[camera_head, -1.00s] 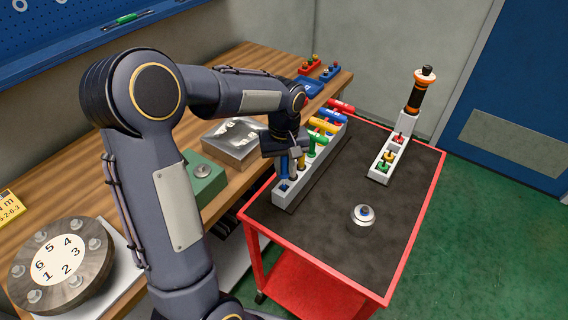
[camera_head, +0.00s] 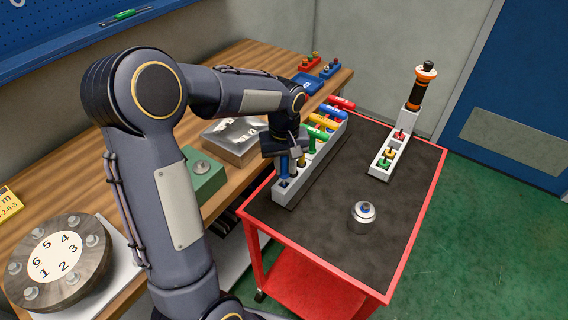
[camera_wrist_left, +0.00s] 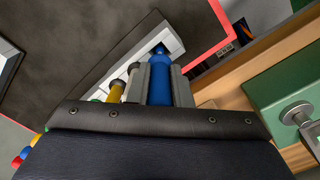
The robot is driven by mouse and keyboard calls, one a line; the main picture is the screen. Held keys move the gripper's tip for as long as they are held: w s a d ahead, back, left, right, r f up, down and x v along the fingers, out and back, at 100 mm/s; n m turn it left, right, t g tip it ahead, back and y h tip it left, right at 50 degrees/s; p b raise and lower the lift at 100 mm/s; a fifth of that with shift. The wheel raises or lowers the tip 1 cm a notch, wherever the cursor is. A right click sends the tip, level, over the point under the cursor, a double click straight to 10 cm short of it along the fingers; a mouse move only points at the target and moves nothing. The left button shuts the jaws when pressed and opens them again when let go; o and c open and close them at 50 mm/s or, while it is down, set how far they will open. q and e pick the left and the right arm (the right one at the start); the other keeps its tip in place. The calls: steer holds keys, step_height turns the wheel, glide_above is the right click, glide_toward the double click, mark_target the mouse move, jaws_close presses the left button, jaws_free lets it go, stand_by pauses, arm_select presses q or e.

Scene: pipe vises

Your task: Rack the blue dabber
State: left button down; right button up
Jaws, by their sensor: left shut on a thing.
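The blue dabber (camera_head: 283,168) is upright in my left gripper (camera_head: 291,160), at the near end of the long grey rack (camera_head: 312,178) on the cart. In the left wrist view the blue dabber (camera_wrist_left: 160,82) sits between the two grey fingers of the left gripper (camera_wrist_left: 160,72). Its narrow tip is at the end slot of the pale rack (camera_wrist_left: 171,43); I cannot tell how deep it sits. A yellow-brown dabber (camera_wrist_left: 116,91) stands in the rack beside the fingers. My right gripper is not in view.
A second rack (camera_head: 391,158) with small coloured pieces and an orange-black tool (camera_head: 422,88) stands at the cart's right. The bench (camera_head: 232,180) with a green block (camera_head: 203,176) lies left.

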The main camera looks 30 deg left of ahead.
arm_select(q)
steer(key=shift+f+b, duration=1.45)
steer(key=shift+f, duration=0.65)
stand_by(1.3)
steer(key=c, duration=1.3)
jaws_free()
steer(key=shift+o, duration=0.3)
step_height(320, 180, up, 8)
steer(key=shift+f, duration=0.1)
